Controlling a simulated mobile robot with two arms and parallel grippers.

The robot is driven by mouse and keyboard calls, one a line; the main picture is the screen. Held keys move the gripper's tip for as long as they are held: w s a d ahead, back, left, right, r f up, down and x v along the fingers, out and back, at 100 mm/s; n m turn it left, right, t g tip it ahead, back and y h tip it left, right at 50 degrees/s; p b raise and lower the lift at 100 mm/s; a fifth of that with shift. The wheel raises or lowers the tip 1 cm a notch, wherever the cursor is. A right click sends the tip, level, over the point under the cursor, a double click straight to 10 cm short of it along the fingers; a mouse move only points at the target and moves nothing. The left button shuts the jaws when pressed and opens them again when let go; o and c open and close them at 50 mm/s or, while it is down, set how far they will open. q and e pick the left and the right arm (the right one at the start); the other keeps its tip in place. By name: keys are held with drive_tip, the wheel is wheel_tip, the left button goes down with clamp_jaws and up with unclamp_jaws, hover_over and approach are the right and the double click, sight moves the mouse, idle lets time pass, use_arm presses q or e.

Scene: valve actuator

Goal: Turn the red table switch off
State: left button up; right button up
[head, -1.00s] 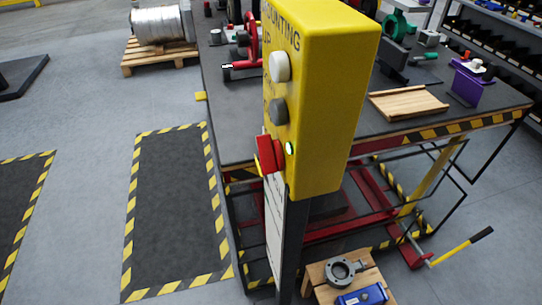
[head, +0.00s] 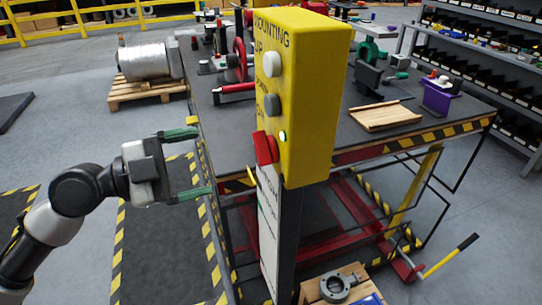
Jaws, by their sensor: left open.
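The red table switch (head: 265,148) is a red knob low on the left face of the yellow control box (head: 312,110). A small green light (head: 282,136) glows beside it. A white button (head: 273,64) and a grey button (head: 271,104) sit above it on the same face. My left gripper (head: 198,162) is to the left of the switch, apart from it, with its two green-lined fingers spread and nothing between them. My right gripper is not in the head view.
The box stands on a dark post with a white label panel (head: 268,230). Behind it is a dark work table (head: 228,135) with a wooden tray (head: 385,115) and a purple bin (head: 438,98). A small wooden stand with a grey ring-shaped part (head: 335,286) is at the bottom.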

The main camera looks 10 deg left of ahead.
sight(258, 150)
use_arm(q)
drive_tip(key=p+x, duration=0.2)
drive_tip(key=x, duration=0.1)
drive_tip(key=p+x, duration=0.2)
drive_tip(key=x, duration=0.1)
drive_tip(key=p+x, duration=0.3)
drive_tip(key=x, duration=0.1)
drive_tip(key=shift+s+d+r, duration=0.2)
drive_tip(key=shift+d+r, duration=0.05)
drive_tip(key=shift+w+d+f, duration=0.15)
drive_tip(key=shift+w+d, duration=0.05)
drive_tip(key=shift+d, duration=0.15)
drive_tip(key=c, duration=0.9)
